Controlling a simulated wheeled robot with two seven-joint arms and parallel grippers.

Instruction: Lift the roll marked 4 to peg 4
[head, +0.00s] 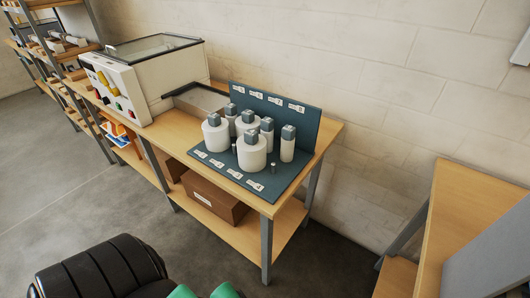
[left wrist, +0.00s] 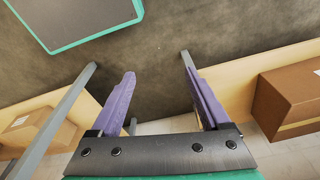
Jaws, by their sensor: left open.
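Several white rolls with grey-blue square caps stand upright on a dark blue peg board (head: 227,176) on the wooden table. Two wide rolls (head: 251,153) stand at the front and left, and slimmer rolls (head: 288,145) stand behind and to the right. Small labels run along the board's front edge and its upright back panel (head: 290,112); their numbers are too small to read. A bare metal peg (head: 273,168) shows at the front right. My left gripper (left wrist: 158,92) is open and empty in the left wrist view, away from the rolls. My right gripper is not in view.
A cardboard box (head: 212,197) sits on the lower shelf. Another wooden table (head: 460,230) stands at the right. Open floor lies in front.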

